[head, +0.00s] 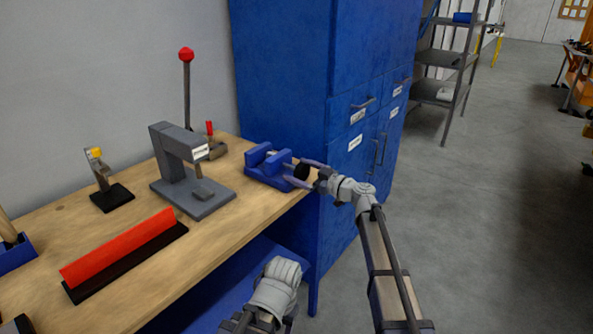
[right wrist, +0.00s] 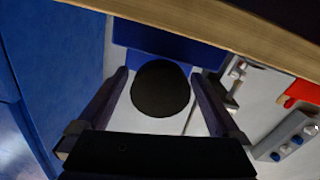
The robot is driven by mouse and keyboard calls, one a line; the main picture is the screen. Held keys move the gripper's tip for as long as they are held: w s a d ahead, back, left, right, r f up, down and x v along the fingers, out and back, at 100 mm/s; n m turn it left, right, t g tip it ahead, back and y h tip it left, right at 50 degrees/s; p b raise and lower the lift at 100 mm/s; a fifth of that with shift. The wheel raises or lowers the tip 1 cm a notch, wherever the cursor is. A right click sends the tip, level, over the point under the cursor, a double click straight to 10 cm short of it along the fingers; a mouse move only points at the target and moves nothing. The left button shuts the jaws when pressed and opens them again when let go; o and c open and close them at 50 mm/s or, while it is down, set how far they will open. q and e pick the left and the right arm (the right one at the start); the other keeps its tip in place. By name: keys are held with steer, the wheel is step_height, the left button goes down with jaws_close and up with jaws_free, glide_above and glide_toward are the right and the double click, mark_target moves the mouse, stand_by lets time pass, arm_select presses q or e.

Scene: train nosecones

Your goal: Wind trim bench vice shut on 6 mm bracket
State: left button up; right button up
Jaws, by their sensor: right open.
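The blue bench vice (head: 262,164) sits at the right end of the wooden bench, next to the blue cabinet. A small pale piece shows between its jaws; I cannot tell whether it is the bracket. The vice's black round knob (head: 301,171) faces my right gripper (head: 306,169), which is open with a finger on either side of it. In the right wrist view the knob (right wrist: 160,88) lies between the two spread fingers (right wrist: 161,92), with gaps at both sides. The blue vice body (right wrist: 150,39) is behind it.
A grey press (head: 182,160) with a red-knobbed lever stands left of the vice. A red bar on a black base (head: 120,247) and a small toggle clamp (head: 108,188) are further left. The blue cabinet (head: 285,75) rises close behind the vice. Open floor (head: 480,200) lies right.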

steer(key=shift+w+a, duration=0.35)
steer(key=shift+a, duration=0.15)
steer(key=c, duration=1.3)
